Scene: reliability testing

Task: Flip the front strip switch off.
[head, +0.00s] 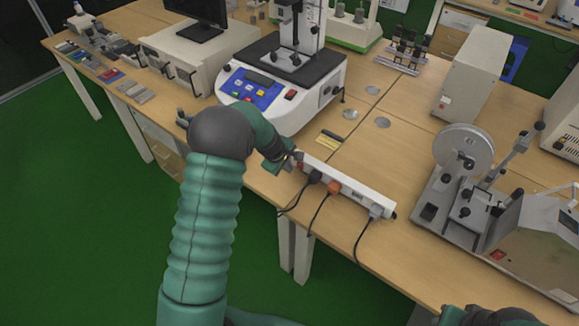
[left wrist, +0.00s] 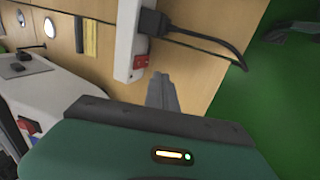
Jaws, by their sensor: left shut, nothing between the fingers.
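The white power strip (head: 350,190) lies along the front edge of the wooden table, with several plugs and dark cables on it. Its red switch (left wrist: 140,61) is at the strip's end in the left wrist view. My left gripper (head: 296,157) is at that end of the strip in the head view and partly hides it. In the left wrist view the left fingertips (left wrist: 159,80) are together, empty and close beside the switch; I cannot tell whether they touch it. Part of my right arm shows at the bottom right of the head view; its fingers cannot be made out.
A machine with a blue button panel (head: 250,88) stands behind my left gripper. A grey device with a round disc (head: 464,150) stands right of the strip. Cables (head: 316,222) hang over the table's front edge.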

